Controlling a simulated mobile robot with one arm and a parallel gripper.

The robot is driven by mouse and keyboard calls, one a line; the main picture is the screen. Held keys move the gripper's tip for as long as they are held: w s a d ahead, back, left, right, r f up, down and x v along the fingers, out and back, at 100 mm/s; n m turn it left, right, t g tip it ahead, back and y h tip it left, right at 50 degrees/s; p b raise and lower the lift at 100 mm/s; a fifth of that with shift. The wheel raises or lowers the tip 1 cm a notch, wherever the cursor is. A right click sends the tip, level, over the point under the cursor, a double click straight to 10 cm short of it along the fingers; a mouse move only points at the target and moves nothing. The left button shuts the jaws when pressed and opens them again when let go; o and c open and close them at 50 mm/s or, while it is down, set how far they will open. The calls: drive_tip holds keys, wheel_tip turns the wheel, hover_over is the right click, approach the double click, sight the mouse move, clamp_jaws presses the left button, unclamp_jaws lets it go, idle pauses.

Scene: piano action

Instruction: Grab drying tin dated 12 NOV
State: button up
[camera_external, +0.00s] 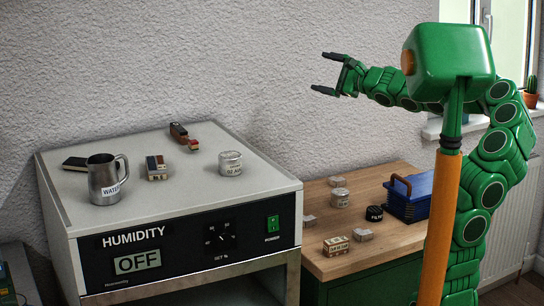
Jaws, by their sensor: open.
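My gripper (328,73) is open and empty, raised in the air in front of the wall, above and away from all the tins. One round metal tin (230,160) stands on the humidity cabinet's top; its label seems to read "02 AP". On the wooden bench, a round metal tin (340,197) has a label too small to read. A smaller silver item (338,181) sits just behind it, and it may be another tin. I cannot read "12 NOV" on any of them.
The humidity cabinet (240,187), display "OFF", bears a metal "WATER" jug (103,180) and several small blocks. The bench (392,226) holds a black round container (375,213), a blue box (408,198), a labelled block (335,246) and small silver pieces (363,235).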

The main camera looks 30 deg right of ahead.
drive_tip(key=w+d+f+m+h, duration=0.4)
drive_tip(key=d+f+m, duration=0.4)
drive_tip(key=d+f, duration=0.25)
drive_tip(key=d+f+m+g, duration=0.1)
drive_tip(key=d+f+m, duration=0.1)
drive_tip(key=f, duration=0.7)
drive_tip(key=d+f+m+g+h, duration=0.1)
drive_tip(key=d+f+m+g, duration=0.1)
drive_tip(key=f, duration=0.7)
drive_tip(key=shift+s+d+f+m, duration=0.35)
drive_tip(key=shift+s+d+m, duration=0.1)
drive_tip(key=shift+d+m, duration=0.45)
drive_tip(key=shift+f, duration=0.35)
approach(336, 195)
drive_tip(key=d, duration=0.1)
drive_tip(key=w+d, duration=0.1)
drive_tip(key=shift+w+d+f, duration=0.2)
drive_tip(key=shift+w+d, duration=0.05)
drive_tip(key=shift+d, duration=0.05)
drive_tip(key=shift+f+x, duration=0.1)
drive_tip(key=shift+x, duration=2.9)
drive_tip(key=shift+f+x, duration=0.15)
drive_tip(key=shift+x, duration=2.85)
drive_tip(key=shift+s+a, duration=0.1)
